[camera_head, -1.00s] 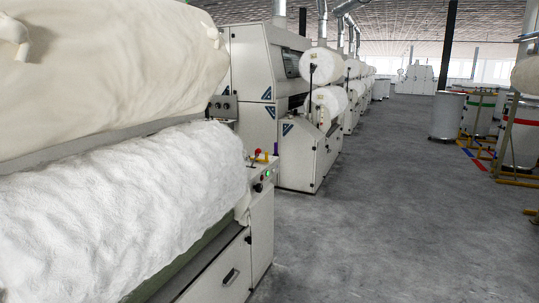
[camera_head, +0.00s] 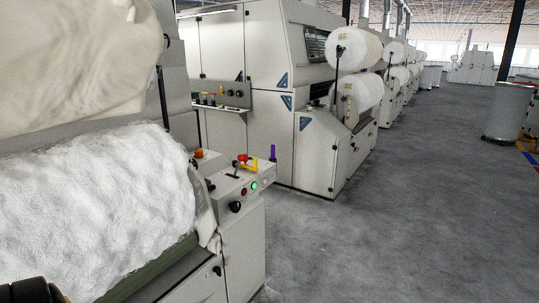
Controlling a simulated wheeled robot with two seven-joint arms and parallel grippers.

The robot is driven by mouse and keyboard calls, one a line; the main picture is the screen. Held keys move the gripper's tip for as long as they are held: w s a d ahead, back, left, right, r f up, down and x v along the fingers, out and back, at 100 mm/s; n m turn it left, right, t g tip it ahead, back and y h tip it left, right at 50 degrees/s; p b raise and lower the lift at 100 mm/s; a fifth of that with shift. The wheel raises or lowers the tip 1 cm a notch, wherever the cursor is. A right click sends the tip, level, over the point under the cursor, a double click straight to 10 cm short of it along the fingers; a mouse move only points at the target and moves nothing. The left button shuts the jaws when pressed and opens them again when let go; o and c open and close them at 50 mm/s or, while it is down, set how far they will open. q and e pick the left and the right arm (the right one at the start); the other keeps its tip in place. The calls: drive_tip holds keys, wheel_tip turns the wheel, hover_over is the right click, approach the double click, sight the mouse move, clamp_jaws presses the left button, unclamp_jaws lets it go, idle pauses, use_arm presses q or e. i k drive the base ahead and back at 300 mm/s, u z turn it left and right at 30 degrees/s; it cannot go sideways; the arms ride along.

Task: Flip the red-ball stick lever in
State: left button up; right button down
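The stick lever with the red ball (camera_head: 241,158) stands on top of the pale control box (camera_head: 240,181) at the end of the near machine. Its thin stick rises from a dark slot and leans; I cannot tell its exact position. A yellow piece (camera_head: 253,164) stands close beside the ball, and a purple post (camera_head: 273,152) is at the box's far corner. The front of the box carries a lit green button, a red button and a black knob (camera_head: 235,207).
White fiber rolls (camera_head: 96,210) fill the near machine at left. An orange button (camera_head: 199,153) sits left of the lever. Another carding machine (camera_head: 260,100) stands behind. The grey floor (camera_head: 400,220) to the right is clear. A large can (camera_head: 503,115) stands farther right.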

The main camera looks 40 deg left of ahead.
sight(241, 157)
drive_tip(key=u, duration=0.45)
drive_tip(key=i, duration=1.7)
drive_tip(key=u, duration=1.9)
drive_tip(key=i, duration=0.75)
drive_tip(key=u, duration=0.8)
